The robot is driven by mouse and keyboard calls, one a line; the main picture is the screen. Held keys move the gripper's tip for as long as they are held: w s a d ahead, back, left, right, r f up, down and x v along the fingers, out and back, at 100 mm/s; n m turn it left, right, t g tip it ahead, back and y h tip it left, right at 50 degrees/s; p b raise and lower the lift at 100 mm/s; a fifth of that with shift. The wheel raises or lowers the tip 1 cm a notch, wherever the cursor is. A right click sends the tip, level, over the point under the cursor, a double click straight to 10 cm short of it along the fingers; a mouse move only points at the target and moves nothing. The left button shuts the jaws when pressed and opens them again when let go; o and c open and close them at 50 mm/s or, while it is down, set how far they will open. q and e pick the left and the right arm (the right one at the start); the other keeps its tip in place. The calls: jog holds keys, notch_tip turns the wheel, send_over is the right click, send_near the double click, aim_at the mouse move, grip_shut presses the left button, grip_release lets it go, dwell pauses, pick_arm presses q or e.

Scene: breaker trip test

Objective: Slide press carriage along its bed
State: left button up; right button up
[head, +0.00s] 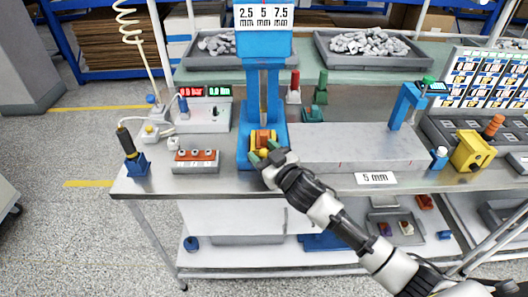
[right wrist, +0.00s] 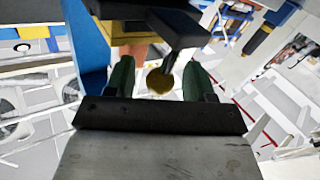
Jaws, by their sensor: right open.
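A blue upright press (head: 263,90) stands on the steel worktop under a sign reading 2.5, 5 and 7.5 mm. At its foot sits a small yellow and orange block (head: 263,138), which looks like the carriage. A round yellow knob (right wrist: 160,81) shows in front of the block. My right gripper (head: 265,154) is at the block's front, with green fingertips apart. In the right wrist view my right gripper (right wrist: 159,78) has the knob between its open fingers, with gaps on both sides. My left gripper is not in view.
A long grey slab (head: 345,147) lies right of the press, with a 5 mm label (head: 375,178) in front. A yellow device (head: 472,152) stands at the right. Trays of grey parts (head: 362,45) are behind.

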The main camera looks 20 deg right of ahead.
grip_shut()
jog(key=shift+d, duration=0.1)
jog(key=s+d+p, duration=0.1)
jog(key=s+d, duration=0.2)
jog(key=d, duration=0.7)
jog(key=s+d+p, duration=0.2)
jog(key=s+d, duration=0.1)
jog(key=d, duration=0.8)
grip_release()
jog(key=shift+s, duration=0.15)
